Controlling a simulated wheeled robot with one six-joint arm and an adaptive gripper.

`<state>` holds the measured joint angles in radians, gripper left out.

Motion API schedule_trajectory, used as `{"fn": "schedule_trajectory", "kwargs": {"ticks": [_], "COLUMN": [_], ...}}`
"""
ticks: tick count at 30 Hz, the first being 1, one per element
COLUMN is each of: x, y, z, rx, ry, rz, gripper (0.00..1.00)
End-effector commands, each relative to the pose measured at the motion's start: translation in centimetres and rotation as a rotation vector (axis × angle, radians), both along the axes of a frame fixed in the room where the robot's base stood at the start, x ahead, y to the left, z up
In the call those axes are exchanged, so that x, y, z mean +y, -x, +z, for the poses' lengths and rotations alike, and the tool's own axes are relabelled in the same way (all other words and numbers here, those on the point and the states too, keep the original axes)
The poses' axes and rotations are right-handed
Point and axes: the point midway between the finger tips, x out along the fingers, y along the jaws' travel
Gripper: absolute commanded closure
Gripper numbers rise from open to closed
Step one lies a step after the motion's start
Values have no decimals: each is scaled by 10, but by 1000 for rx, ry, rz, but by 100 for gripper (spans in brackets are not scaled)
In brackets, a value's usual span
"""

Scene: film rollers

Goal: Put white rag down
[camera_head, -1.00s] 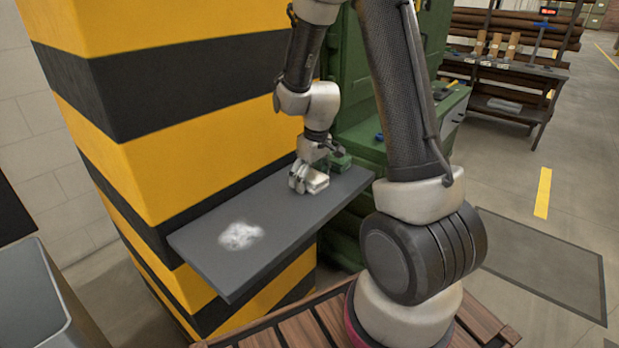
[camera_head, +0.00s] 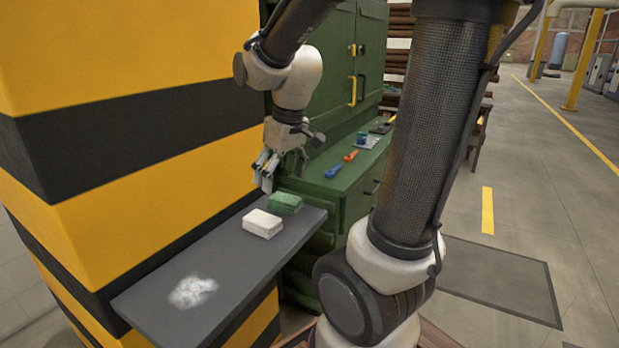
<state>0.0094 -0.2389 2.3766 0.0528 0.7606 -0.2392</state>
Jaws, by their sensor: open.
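The white rag (camera_head: 262,223) is a small pale block-shaped pad. It lies flat on the dark grey shelf (camera_head: 207,276), near the shelf's far end. My gripper (camera_head: 265,177) is open and empty above and behind the white rag, apart from it. Its fingers point down, over the far end of the shelf.
A green block-shaped pad (camera_head: 285,203) lies just behind the white rag. A whitish powdery patch (camera_head: 193,292) marks the shelf's near part. A yellow-and-black striped pillar (camera_head: 130,150) stands at left. A green cabinet (camera_head: 345,190) with small tools is behind.

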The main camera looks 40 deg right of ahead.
Motion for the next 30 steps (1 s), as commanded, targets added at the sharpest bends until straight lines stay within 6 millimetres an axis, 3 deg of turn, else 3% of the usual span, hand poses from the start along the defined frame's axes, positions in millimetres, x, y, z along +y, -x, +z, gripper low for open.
{"fn": "schedule_trajectory", "kwargs": {"ticks": [1, 6, 11, 16, 30], "x": [0, -3, -5, -5, -5], "y": [22, 87, 123, 133, 132], "z": [17, 44, 49, 50, 50], "rx": [-32, -88, -119, -127, -127], "ry": [-3, -17, -26, -29, -28], "rz": [-28, -124, -179, -197, -196], "gripper": [21, 21, 21, 21, 21]}}
